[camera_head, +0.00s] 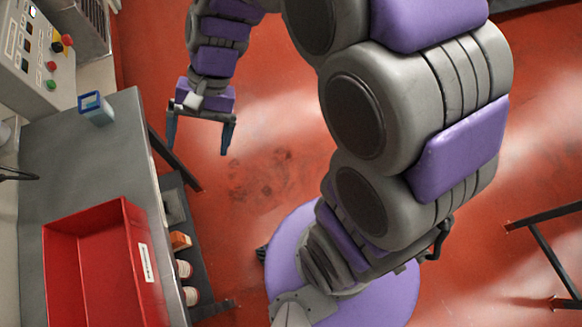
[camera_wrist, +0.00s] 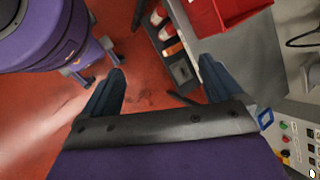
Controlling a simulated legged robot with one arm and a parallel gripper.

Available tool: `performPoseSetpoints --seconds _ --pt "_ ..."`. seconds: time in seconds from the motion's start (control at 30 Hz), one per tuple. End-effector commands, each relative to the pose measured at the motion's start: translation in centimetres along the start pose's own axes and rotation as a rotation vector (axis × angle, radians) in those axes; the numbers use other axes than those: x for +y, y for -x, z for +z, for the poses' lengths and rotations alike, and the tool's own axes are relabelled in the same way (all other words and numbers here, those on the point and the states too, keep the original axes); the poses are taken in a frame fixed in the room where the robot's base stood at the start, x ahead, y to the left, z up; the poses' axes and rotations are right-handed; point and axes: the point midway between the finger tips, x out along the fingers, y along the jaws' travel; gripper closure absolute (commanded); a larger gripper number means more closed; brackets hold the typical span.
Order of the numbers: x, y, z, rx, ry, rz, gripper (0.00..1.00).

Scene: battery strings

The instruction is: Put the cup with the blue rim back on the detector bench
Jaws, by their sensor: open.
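A light blue cup with a blue rim (camera_head: 97,110) stands at the far end of a grey bench top (camera_head: 75,165); I cannot tell whether this is the detector bench. The blue rim also shows at the right of the wrist view (camera_wrist: 265,119), partly hidden by my gripper. My gripper (camera_head: 199,138) is open and empty, pointing down over the red floor, to the right of the bench and apart from the cup. Its two dark blue fingers show spread in the wrist view (camera_wrist: 164,68).
A red bin (camera_head: 136,245) takes up the bench's near part. A control panel (camera_head: 35,50) with buttons is behind the cup. A lower shelf (camera_head: 205,285) holds an orange box and white containers. Dark frame legs (camera_head: 548,250) stand at right. Open floor lies between.

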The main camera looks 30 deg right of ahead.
Motion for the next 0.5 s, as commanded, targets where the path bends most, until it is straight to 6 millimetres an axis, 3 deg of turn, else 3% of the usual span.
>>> performPoseSetpoints --seconds 0.3,0.5 --pt "11.0 1.5 6.0 0.155 0.177 0.265 0.07" --pt "16.8 2.0 8.6 0.215 0.252 0.410 0.07"
